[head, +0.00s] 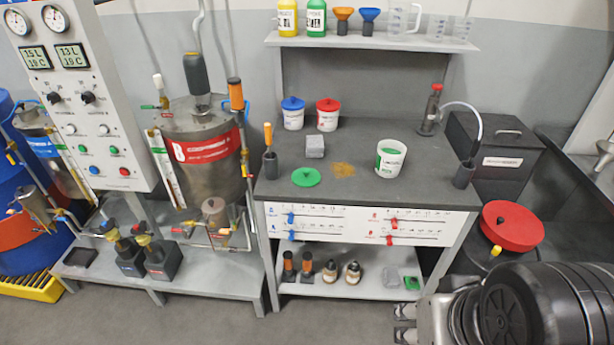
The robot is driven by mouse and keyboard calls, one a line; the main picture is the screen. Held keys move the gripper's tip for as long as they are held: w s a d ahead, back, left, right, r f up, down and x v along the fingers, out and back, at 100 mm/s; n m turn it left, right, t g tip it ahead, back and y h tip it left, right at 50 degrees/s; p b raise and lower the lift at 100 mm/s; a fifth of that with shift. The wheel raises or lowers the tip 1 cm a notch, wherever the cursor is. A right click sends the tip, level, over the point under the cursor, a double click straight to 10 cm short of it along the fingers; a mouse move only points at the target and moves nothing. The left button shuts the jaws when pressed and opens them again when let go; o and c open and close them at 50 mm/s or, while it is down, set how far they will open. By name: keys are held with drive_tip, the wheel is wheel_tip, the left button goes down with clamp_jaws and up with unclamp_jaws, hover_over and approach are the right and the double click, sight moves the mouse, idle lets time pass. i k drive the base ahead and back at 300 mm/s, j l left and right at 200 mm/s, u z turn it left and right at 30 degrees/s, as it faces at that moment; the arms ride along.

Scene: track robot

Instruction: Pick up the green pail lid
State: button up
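The green pail lid (306,177) lies flat on the dark worktop (345,190), near its front edge and left of the middle. It has a small knob on top. A white pail with a green label (391,159) stands open, without a lid, to the right on the same worktop. My gripper (404,323) is at the lower right, in front of the bench and below the worktop, well away from the lid. Its two fingertips point left with a gap between them, and nothing shows between them.
A grey block (315,147), a brown spill (343,170) and a holder with an orange-handled tool (269,160) are near the lid. Blue-lidded (293,113) and red-lidded (328,114) pails stand behind. A red round lid (511,225) is right of the bench.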

sight(306, 178)
drive_tip(key=i+j, duration=0.15)
drive_tip(key=i, duration=0.4)
drive_tip(key=i+j, duration=0.15)
drive_tip(key=i, duration=0.35)
drive_tip(key=i+j, duration=0.1)
drive_tip(key=i, duration=0.45)
drive_tip(key=j+u, duration=0.05)
